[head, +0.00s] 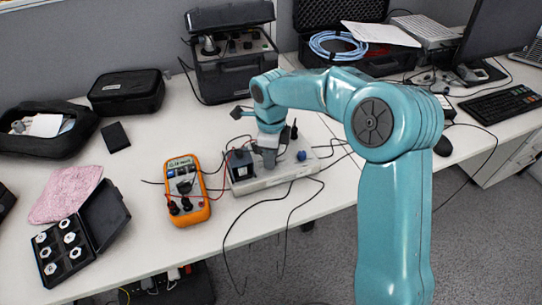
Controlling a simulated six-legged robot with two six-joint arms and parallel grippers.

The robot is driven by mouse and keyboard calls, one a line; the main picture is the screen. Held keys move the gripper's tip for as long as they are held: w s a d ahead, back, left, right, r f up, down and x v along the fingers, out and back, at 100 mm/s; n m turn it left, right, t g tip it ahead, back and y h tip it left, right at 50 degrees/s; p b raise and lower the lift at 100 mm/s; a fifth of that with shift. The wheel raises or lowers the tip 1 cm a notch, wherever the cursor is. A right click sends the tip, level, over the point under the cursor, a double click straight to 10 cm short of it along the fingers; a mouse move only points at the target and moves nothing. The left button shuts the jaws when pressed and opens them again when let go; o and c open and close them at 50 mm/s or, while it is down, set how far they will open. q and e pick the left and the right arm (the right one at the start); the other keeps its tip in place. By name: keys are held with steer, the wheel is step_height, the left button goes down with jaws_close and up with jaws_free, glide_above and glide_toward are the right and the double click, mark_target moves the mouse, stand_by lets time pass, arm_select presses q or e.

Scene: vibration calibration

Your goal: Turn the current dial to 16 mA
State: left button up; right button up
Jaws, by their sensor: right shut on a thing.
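A light grey box (274,179) with cables lies on the white table near the front edge. My right gripper (268,158) points down over the middle of this box. It is shut on what looks like a dial on the box's top, which the gripper mostly hides. The dial's scale and setting cannot be read. A blue knob (301,156) shows on the box to the right of the gripper. A dark block (240,165) sits on the box's left end. My left gripper is not in view.
An orange multimeter (186,190) lies left of the box, with leads around it. An open case of metal pieces (104,215) and a pink cloth (65,194) are further left. Black cases stand behind. Loose cables hang over the front edge.

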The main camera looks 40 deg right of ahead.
steer(key=shift+r+m, duration=0.1)
steer(key=shift+m, duration=1.1)
steer(key=o, duration=1.1)
steer(key=shift+c, duration=0.2)
step_height(320, 180, up, 16)
steer(key=p, duration=0.3)
steer(key=shift+r, duration=0.15)
